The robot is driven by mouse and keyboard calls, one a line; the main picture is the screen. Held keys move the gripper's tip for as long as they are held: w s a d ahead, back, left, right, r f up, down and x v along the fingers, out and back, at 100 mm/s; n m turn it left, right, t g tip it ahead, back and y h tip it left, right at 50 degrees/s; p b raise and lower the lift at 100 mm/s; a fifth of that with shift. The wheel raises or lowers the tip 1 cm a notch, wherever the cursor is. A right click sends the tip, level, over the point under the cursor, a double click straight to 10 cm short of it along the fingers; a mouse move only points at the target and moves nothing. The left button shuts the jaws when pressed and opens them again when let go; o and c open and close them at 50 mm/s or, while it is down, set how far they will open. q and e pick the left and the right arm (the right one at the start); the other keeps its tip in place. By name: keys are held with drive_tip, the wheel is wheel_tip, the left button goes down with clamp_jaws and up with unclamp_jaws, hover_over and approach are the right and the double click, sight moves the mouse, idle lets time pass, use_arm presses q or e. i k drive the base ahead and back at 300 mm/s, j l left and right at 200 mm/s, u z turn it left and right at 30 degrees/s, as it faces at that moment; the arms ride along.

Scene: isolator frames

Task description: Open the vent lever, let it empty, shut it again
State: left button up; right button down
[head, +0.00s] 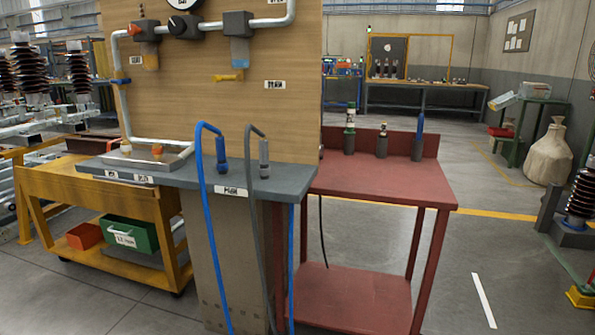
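A wooden panel (200,110) carries a silvery pipe (125,100) with fittings. A yellow lever (229,77) sticks out roughly level below a dark block with a grey-blue body (239,50). An orange handle (134,31) sits on the left dark block (148,32). A black knob (184,27) is between the blocks, below a gauge (184,3) cut off by the top edge. The label texts are too small to read, so I cannot tell which handle is the vent lever or whether it is open. Neither gripper is in view.
A grey bench (290,180) stands before the panel, with blue (203,220) and grey (257,215) hoses over its front. A red table (400,188) with small bottles is at right, a yellow cart (90,190) at left.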

sight(113, 81)
drive_tip(key=i+j, duration=0.1)
drive_tip(key=j, duration=0.25)
drive_tip(key=i+j, duration=0.1)
drive_tip(key=j, duration=0.25)
drive_tip(key=i+j+u, duration=0.1)
drive_tip(key=j, duration=0.25)
drive_tip(key=i+j, duration=0.15)
drive_tip(key=j, duration=0.2)
